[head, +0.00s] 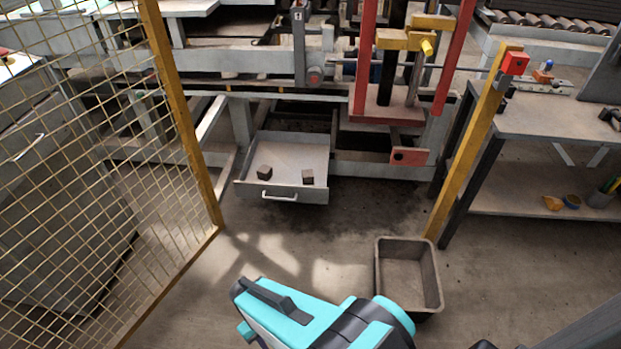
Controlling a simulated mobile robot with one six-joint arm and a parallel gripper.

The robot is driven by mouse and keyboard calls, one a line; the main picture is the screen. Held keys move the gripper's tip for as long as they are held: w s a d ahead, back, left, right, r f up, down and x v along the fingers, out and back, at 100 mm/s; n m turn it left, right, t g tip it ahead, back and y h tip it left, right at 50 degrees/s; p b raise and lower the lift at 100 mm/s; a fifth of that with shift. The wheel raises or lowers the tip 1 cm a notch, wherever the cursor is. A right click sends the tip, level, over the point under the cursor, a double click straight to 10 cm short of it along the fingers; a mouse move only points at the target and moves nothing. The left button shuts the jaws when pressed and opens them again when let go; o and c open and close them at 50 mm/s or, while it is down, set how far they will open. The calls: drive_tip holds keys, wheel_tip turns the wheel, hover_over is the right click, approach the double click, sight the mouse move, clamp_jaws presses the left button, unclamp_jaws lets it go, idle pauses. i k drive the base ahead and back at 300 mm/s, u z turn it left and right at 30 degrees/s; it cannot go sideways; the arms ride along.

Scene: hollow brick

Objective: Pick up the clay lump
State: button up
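Two small dark brown blocky lumps lie apart in an open grey drawer (290,152) low in the middle of the view. One lump (264,173) is left of centre, and the other lump (307,177) is nearer the front right. I cannot tell which of them is the clay lump. My teal and black arm reaches in from the bottom edge, and its end, with my gripper (268,298), is well short of the drawer. I cannot make out two separate fingertips, and I see nothing held there.
An empty brown bin (438,290) stands on the floor right of my arm. A yellow mesh fence (185,130) bounds the left, and a yellow post (462,165) stands right. Red-framed machinery (362,60) rises behind the drawer. Bare floor lies between arm and drawer.

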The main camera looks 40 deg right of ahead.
sight(308, 176)
drive_tip(key=i, duration=0.85)
drive_tip(key=u, duration=0.05)
